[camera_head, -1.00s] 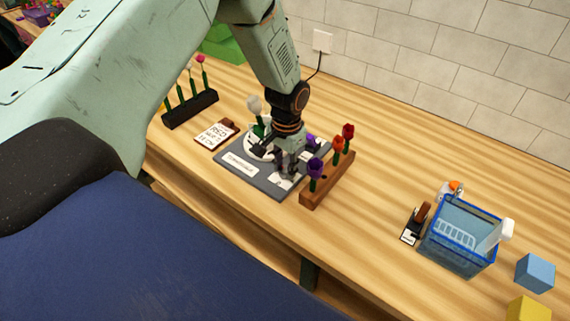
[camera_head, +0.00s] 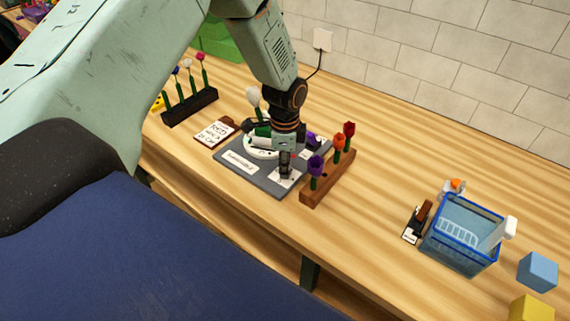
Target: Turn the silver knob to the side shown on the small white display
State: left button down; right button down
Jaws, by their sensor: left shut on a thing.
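A dark grey board (camera_head: 258,178) lies on the wooden table. It carries a white round dish (camera_head: 258,152) and a white label (camera_head: 240,161) whose text is too small to read. A white patch (camera_head: 293,181) is at the board's front right corner. My left gripper (camera_head: 285,172) points down onto this patch, its fingers closed together. It is shut on the silver knob, which the fingers hide, so I cannot tell which side the knob points to. I cannot pick out the small white display for certain or read it. My right gripper is not in view.
A brown rack (camera_head: 318,192) with purple, orange and red flowers stands close right of the gripper. A black flower rack (camera_head: 190,107) and a written card (camera_head: 214,133) are to the left. A blue basket (camera_head: 462,253) stands far right.

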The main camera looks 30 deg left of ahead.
pick_arm(q)
jog(key=shift+w+r+m+b, duration=0.1)
jog(key=shift+m+b, duration=0.1)
jog(key=shift+m, duration=0.85)
jog(key=shift+w+r+m+b, duration=0.1)
jog(key=shift+m+b, duration=0.05)
jog(key=shift+m, duration=0.9)
jog(key=c, duration=1.4)
grip_release()
jog(key=o, duration=0.4)
jog(key=shift+s+f, duration=0.15)
jog(key=shift+s, duration=0.05)
notch_tip(320, 180, up, 12)
jog(key=shift+s, duration=0.15)
jog(key=shift+s, duration=0.1)
